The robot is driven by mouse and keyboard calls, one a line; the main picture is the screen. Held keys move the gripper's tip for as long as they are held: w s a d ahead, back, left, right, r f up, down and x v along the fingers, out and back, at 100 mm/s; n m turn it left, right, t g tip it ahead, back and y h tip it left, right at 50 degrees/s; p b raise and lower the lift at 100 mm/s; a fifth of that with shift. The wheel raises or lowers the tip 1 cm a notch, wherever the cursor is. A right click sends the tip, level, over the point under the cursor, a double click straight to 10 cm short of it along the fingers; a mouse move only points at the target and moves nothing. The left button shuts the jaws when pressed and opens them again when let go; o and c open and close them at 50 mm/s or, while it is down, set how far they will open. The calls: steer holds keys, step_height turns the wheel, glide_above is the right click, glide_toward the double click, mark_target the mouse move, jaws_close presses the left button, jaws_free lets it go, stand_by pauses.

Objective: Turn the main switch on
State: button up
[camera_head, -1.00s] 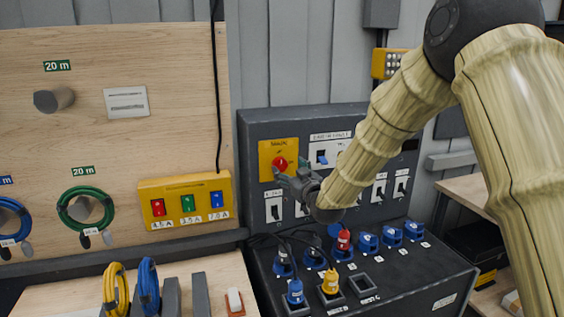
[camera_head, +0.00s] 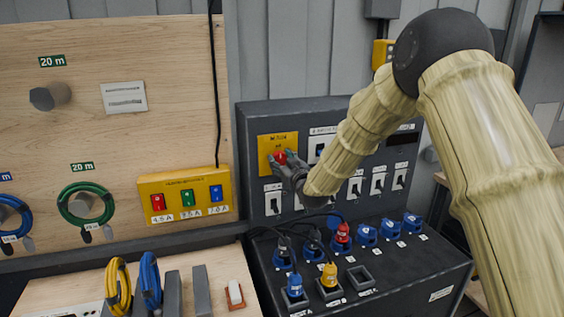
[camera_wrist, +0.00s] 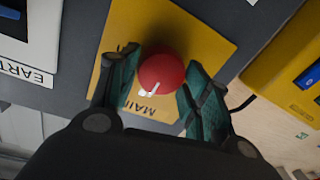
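The main switch is a round red knob (camera_wrist: 162,74) with a white mark, on a yellow plate (camera_wrist: 140,35) lettered "MAIN". In the head view the red knob (camera_head: 279,157) shows on the yellow plate (camera_head: 278,141) at the panel's upper left, partly covered by my gripper (camera_head: 276,165). In the wrist view my gripper (camera_wrist: 157,90) has its two fingers apart, one on each side of the knob. A gap shows on the right finger's side; whether the left finger touches the knob I cannot tell.
The dark panel (camera_head: 345,112) carries a row of small switches under the plate. Blue sockets with plugs and cables (camera_head: 366,232) sit on the sloping front below. A yellow box (camera_head: 184,195) with red, green and blue switches is on the wooden board at left.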

steer(key=c, duration=0.3)
